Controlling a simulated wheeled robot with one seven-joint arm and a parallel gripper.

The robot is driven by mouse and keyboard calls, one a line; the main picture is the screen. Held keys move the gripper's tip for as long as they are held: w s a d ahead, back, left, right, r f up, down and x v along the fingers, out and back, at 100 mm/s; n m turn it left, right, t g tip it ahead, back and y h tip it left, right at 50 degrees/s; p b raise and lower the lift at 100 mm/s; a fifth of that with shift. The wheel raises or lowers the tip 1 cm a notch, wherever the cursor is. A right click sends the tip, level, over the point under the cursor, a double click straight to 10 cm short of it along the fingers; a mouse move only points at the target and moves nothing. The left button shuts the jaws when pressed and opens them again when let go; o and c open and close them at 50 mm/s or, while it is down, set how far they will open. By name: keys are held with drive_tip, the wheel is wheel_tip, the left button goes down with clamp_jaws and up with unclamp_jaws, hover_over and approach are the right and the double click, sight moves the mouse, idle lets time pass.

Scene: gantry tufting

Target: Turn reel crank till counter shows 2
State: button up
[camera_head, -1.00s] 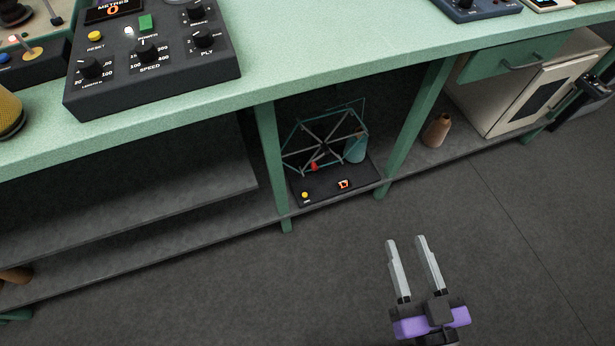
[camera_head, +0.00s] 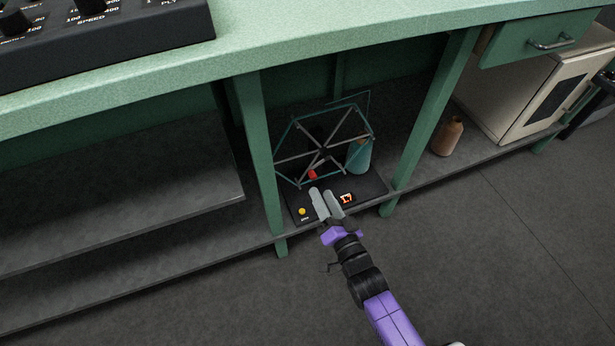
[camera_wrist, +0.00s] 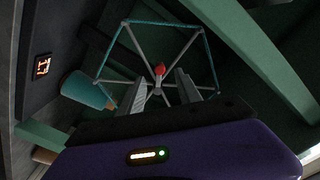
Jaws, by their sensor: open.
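The reel (camera_head: 338,136), a spoked frame with a teal rim, stands on a black base (camera_head: 372,187) on the low shelf under the bench. Its red crank knob (camera_head: 312,174) sits low near the hub, and shows in the wrist view (camera_wrist: 159,69) just beyond and between my fingertips. The counter (camera_head: 347,198) on the base glows orange; its digit looks like 1 or 17 and is hard to read, also in the wrist view (camera_wrist: 42,66). My gripper (camera_head: 321,190) is open in front of the knob, apparently not touching it. A yellow button (camera_head: 302,211) is left of the counter.
A teal cone (camera_head: 359,156) stands behind the reel's right side. Green bench legs (camera_head: 258,150) and (camera_head: 432,110) flank the bay, with the bench top above. A brown bottle (camera_head: 447,136) stands right on the shelf. The floor in front is clear.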

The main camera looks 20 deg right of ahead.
sight(314, 179)
drive_tip(key=w+b, duration=0.2)
drive_tip(key=w, duration=0.5)
drive_tip(key=shift+w, duration=0.3)
clamp_jaws()
idle(1.2)
